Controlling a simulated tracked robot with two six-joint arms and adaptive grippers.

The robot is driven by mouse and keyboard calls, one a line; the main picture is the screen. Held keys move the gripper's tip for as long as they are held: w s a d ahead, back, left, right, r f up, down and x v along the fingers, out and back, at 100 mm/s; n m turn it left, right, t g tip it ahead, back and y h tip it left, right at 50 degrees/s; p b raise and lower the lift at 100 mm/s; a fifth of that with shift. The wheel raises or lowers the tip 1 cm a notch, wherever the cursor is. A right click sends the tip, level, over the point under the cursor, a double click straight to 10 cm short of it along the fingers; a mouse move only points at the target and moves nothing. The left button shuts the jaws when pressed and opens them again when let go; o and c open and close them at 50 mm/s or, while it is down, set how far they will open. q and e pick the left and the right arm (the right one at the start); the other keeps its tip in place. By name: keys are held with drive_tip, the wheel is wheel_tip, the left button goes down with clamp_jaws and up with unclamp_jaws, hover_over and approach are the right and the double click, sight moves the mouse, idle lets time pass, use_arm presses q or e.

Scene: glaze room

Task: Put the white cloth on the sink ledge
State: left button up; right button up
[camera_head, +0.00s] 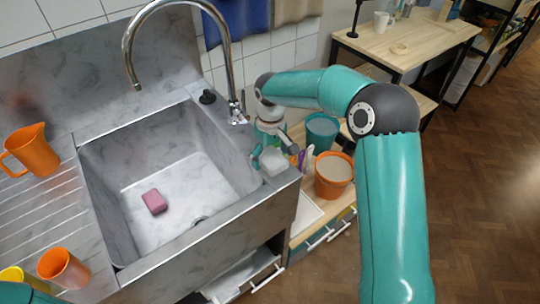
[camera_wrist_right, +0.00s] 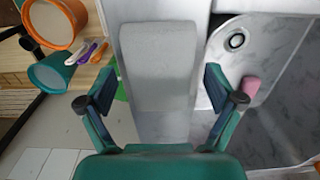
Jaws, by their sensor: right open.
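The white cloth (camera_head: 273,163), a small folded pad, is at the right front of the sink's right ledge (camera_head: 277,184) and appears to lie on it. In the right wrist view the cloth (camera_wrist_right: 158,62) is a pale grey rounded block along the ledge strip (camera_wrist_right: 160,128). My right gripper (camera_head: 274,155) is at the cloth, coming from behind it. In the wrist view its open fingers (camera_wrist_right: 160,80) stand to either side of the cloth, with gaps visible. A teal part of my left arm shows at the bottom left corner; its gripper is out of view.
The sink basin (camera_head: 122,210) holds a pink sponge (camera_head: 154,202). A tall tap (camera_head: 229,75) rises behind the basin. A teal bucket (camera_head: 322,128) and an orange bucket (camera_head: 333,177) stand close right of the ledge. An orange jug (camera_head: 34,150) and orange cup (camera_head: 64,268) are left.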

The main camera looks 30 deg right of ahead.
sight(270, 157)
wheel_tip(270, 157, up, 12)
drive_tip(key=shift+r, duration=0.15)
idle(0.5)
idle(0.4)
